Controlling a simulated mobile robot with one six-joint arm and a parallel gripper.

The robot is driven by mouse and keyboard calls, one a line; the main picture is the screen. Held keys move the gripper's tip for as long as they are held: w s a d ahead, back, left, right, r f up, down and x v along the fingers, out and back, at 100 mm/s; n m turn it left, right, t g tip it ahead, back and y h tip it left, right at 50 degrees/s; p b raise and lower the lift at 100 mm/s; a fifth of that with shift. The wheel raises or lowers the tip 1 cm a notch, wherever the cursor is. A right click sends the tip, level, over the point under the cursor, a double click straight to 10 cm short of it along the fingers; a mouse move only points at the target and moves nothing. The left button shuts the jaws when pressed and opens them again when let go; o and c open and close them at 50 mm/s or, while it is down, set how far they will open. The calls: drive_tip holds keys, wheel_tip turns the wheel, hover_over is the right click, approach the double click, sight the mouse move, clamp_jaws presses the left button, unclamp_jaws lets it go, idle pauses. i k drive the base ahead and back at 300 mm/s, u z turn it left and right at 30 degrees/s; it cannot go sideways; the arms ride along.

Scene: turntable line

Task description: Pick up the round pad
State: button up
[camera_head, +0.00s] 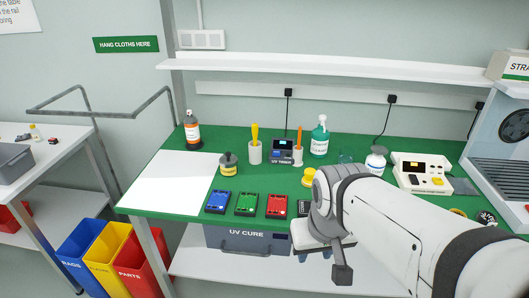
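My gripper (342,272) hangs at the end of my white arm, in front of the bench's front edge at the lower right. I see it from behind, and whether its fingers are apart or closed does not show. A small yellow round thing (309,174) sits on the green bench top just behind my wrist, partly hidden by it. Another round, yellowish thing (458,212) lies low at the right, next to a dark round piece (487,217). I cannot tell which of these is the round pad. My gripper is apart from all of them.
The green bench (180,213) holds a white sheet (172,181), bottles, two cups with tools, and blue (218,202), green (246,204) and red (277,205) boxes along the front. A white instrument (422,173) stands at right. A shelf (340,74) runs above.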

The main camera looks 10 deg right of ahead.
sight(309, 173)
drive_tip(key=i, duration=1)
drive_tip(key=u, duration=0.05)
